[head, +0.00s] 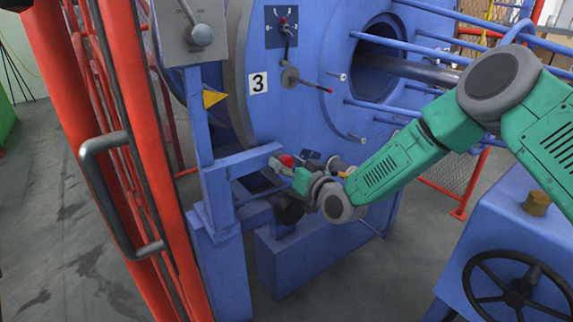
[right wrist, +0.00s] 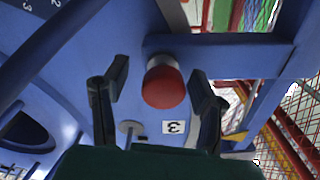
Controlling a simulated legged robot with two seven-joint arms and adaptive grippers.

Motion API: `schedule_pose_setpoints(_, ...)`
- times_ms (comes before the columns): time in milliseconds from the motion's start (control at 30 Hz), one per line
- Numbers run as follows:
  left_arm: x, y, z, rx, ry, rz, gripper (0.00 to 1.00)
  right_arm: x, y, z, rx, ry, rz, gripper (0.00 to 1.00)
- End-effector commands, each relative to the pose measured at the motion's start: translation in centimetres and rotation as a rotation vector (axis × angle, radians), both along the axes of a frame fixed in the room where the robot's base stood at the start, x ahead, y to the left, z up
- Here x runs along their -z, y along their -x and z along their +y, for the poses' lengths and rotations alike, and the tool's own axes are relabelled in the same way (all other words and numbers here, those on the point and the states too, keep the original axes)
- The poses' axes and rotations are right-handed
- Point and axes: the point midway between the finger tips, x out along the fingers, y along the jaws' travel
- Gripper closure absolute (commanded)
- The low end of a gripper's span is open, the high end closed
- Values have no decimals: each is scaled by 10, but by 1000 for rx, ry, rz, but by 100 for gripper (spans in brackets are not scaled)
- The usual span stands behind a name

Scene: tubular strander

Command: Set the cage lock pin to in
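The cage lock pin appears to be the red knob (head: 287,160) at the end of a blue bracket arm (head: 246,160) beside the large blue cage disc (head: 312,110). In the right wrist view the red knob (right wrist: 163,88) sits on a short grey collar against the blue bracket (right wrist: 215,57). My right gripper (head: 291,171) is at the knob. In the wrist view its two dark fingers (right wrist: 159,82) are spread, one on each side of the knob, with gaps on both sides. How deep the knob sits between them is hard to tell. My left gripper is not in view.
A red guard gate with a grey handle (head: 108,200) stands at left. A grey lever box (head: 190,35) and a yellow pointer (head: 213,98) are above the bracket. Blue rods stick out from the disc. A black handwheel (head: 515,290) is at lower right.

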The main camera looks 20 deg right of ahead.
Motion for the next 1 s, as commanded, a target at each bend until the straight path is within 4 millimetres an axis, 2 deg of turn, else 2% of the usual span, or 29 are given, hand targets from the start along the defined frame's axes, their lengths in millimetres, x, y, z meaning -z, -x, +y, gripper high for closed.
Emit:
schedule_pose_setpoints(233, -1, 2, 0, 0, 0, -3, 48, 1, 10, -3, -2, 0, 3, 48)
schedule_pose_setpoints(700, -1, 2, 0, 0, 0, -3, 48, 2, 93, -34, -2, -1, 3, 48)
schedule_pose_setpoints(833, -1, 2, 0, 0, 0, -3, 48, 2, 106, -39, -1, -1, 2, 48)
schedule_pose_setpoints(1000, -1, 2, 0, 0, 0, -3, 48, 2, 111, -41, -1, -1, 2, 48)
